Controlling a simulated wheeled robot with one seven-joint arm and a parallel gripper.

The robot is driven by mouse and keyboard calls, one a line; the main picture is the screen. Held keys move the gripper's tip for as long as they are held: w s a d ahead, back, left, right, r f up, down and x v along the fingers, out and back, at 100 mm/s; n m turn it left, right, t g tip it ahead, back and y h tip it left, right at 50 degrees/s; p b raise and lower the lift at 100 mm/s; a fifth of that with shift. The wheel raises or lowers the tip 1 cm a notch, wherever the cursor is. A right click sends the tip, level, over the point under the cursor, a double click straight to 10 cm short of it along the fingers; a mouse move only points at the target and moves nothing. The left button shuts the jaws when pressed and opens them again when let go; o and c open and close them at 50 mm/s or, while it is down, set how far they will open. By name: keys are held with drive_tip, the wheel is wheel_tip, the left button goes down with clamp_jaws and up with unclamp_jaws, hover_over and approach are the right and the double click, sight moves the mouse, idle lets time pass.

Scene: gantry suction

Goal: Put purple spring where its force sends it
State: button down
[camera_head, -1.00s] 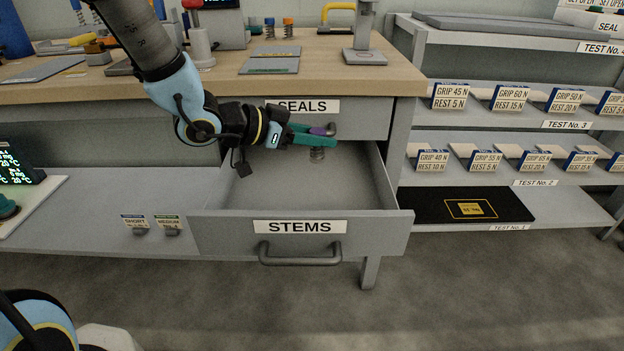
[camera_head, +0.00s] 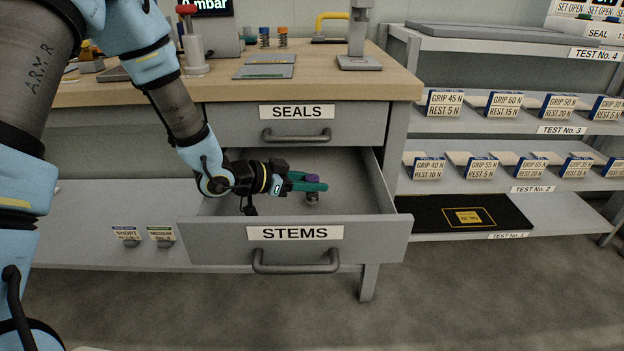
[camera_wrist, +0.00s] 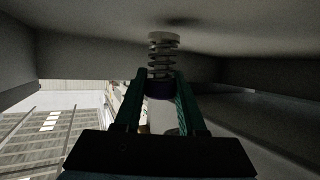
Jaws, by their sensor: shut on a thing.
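The purple spring (camera_head: 312,196) is a grey coil with a purple cap. It is upright inside the open STEMS drawer (camera_head: 235,233), cap up, near the drawer's right half. My gripper (camera_head: 320,184) has green fingers, reaches in from the left and is shut on the cap. In the wrist view my gripper (camera_wrist: 160,78) holds the dark cap between its fingers, and the coil of the purple spring (camera_wrist: 163,58) extends beyond them to a pale end disc. The disc is close to the drawer floor; I cannot tell if it touches.
The shut SEALS drawer (camera_head: 296,124) is just above. Two springs, blue (camera_head: 264,36) and orange (camera_head: 283,36), stand on the workbench (camera_head: 400,83). At right, TEST shelves carry GRIP/REST cards (camera_head: 430,167); the lowest has a black mat (camera_head: 430,214). SHORT and MEDIUM labels (camera_head: 127,233) are at lower left.

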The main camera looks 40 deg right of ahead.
sight(312, 178)
drive_tip(key=shift+w+d+f, duration=0.25)
drive_tip(key=shift+w+d, duration=0.25)
drive_tip(key=shift+w, duration=0.1)
drive_tip(key=shift+w+d+f, duration=0.25)
drive_tip(key=shift+w+d, duration=0.2)
drive_tip(key=shift+w, duration=0.1)
drive_tip(key=shift+f, duration=0.1)
drive_tip(key=shift+f, duration=0.15)
drive_tip(key=shift+c, duration=2.4)
unclamp_jaws()
drive_tip(key=shift+r, duration=0.25)
drive_tip(key=v, duration=0.7)
drive_tip(key=shift+w+a, duration=0.1)
drive_tip(key=shift+a, duration=0.2)
